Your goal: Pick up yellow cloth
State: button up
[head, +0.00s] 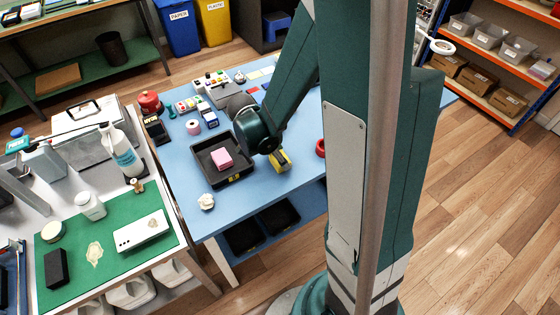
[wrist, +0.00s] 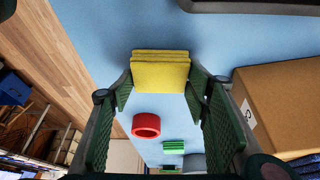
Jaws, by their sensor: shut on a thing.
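The yellow cloth (wrist: 160,72) is a folded, layered pad between the fingertips of my gripper (wrist: 161,84) in the wrist view. Both fingers meet its sides, and my gripper is shut on it. In the head view the cloth (head: 284,163) shows at the blue table, just right of a black tray, with my gripper (head: 277,153) over it. My arm hides part of the cloth there. I cannot tell whether the cloth touches the table.
The black tray (head: 236,179) holds a pink block (head: 222,158). A red ring (head: 320,148) lies to the right; it also shows in the wrist view (wrist: 147,125). A cardboard box (wrist: 285,100) stands close on the wrist view's right. The table front is mostly clear.

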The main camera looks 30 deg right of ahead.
jog(key=shift+r, duration=0.15)
notch_tip(320, 180, up, 10)
jog(key=p, duration=0.2)
dwell(0.7)
